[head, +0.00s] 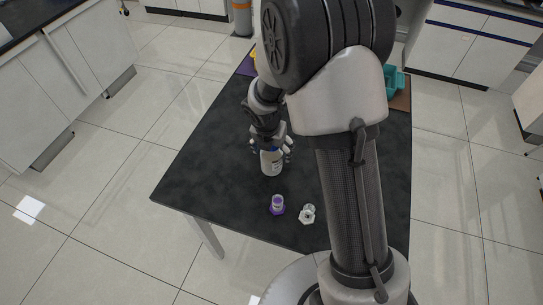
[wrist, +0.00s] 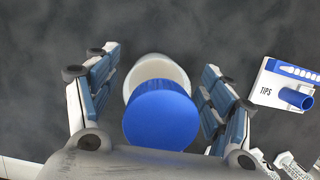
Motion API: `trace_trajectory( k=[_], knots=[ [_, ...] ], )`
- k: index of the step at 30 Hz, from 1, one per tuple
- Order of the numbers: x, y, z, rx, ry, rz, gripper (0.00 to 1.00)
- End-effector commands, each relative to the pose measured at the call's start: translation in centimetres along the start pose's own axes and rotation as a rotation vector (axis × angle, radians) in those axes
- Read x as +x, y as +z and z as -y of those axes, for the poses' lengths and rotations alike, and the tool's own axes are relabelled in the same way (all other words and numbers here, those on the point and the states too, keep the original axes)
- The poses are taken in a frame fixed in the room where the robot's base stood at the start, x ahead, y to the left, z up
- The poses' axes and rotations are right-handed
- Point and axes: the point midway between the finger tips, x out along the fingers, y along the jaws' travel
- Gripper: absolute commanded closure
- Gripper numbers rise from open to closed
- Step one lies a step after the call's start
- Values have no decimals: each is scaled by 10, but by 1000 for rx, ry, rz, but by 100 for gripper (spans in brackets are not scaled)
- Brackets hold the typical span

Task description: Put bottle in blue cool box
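The bottle (head: 271,163) is white and stands upright on the dark table, partly hidden by my gripper (head: 271,147) above it. In the wrist view its round blue cap (wrist: 158,114) and white shoulder (wrist: 155,70) show between the fingers. My gripper (wrist: 160,70) has one finger on each side of the bottle. A gap shows between each finger and the bottle, so the gripper is open around it. I cannot make out a blue cool box in either view.
A purple-based container (head: 277,206) and a small whitish item (head: 308,214) stand at the table's near side. A teal crate (head: 394,82) sits at the far right, partly behind my arm. A white box marked TIPS (wrist: 272,88) is right of the bottle in the wrist view.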

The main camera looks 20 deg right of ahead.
Motion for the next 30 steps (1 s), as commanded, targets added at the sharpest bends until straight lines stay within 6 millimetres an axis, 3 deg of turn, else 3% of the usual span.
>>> trace_trajectory(
  k=[25, 30],
  knots=[
    [0, 0, 0, 0, 1, 1, 86],
    [-1, 0, 0, 0, 1, 1, 87]
  ],
)
